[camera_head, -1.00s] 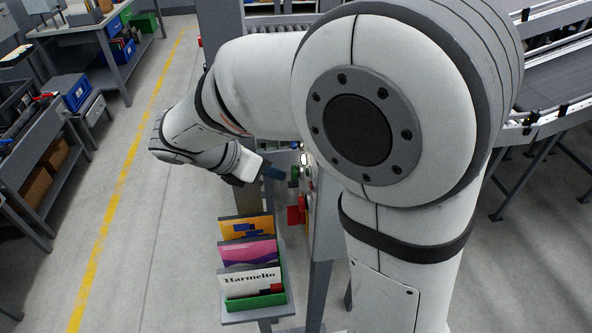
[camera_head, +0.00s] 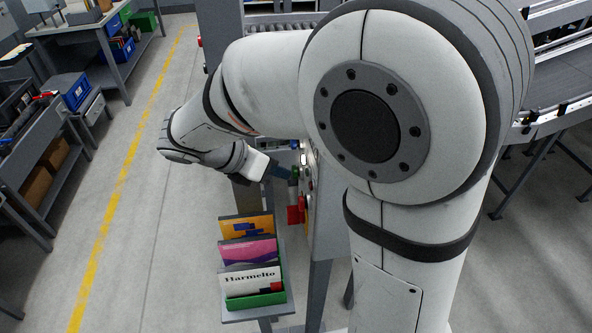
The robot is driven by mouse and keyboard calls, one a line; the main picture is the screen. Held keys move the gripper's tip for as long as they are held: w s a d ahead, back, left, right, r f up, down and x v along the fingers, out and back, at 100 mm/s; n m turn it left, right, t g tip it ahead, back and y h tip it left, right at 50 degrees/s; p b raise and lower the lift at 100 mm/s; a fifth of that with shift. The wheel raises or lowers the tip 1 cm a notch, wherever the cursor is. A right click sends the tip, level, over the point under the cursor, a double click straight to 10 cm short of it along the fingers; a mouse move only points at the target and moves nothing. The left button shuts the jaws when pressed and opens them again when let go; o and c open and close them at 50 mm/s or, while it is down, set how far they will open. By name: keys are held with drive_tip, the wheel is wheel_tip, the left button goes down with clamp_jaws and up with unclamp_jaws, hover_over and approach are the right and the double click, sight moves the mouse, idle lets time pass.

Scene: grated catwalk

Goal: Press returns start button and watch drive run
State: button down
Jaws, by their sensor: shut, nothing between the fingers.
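A grey control panel (camera_head: 326,235) stands in the middle, seen almost edge-on, with its face toward the left. Small controls stick out of that face. A green one (camera_head: 294,173) is at the upper part and a red one (camera_head: 296,214) is lower down. I cannot read any labels, so I cannot tell which is the returns start button. My gripper (camera_head: 284,180) is shut and empty. Its dark tips point right, at the panel face, close beside the green control. I cannot tell whether they touch it. My arm hides part of the panel and the area behind it.
A rack of coloured folders (camera_head: 250,252), with a green holder at its front, stands just below my gripper. A conveyor (camera_head: 560,85) runs at the right, partly behind my arm. Workbenches with bins (camera_head: 76,92) line the left. The floor between is clear.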

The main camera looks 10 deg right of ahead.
drive_tip(key=shift+d, duration=0.55)
idle(0.4)
drive_tip(key=shift+a, duration=0.15)
drive_tip(key=shift+a+p, duration=0.55)
drive_tip(key=shift+a, duration=0.5)
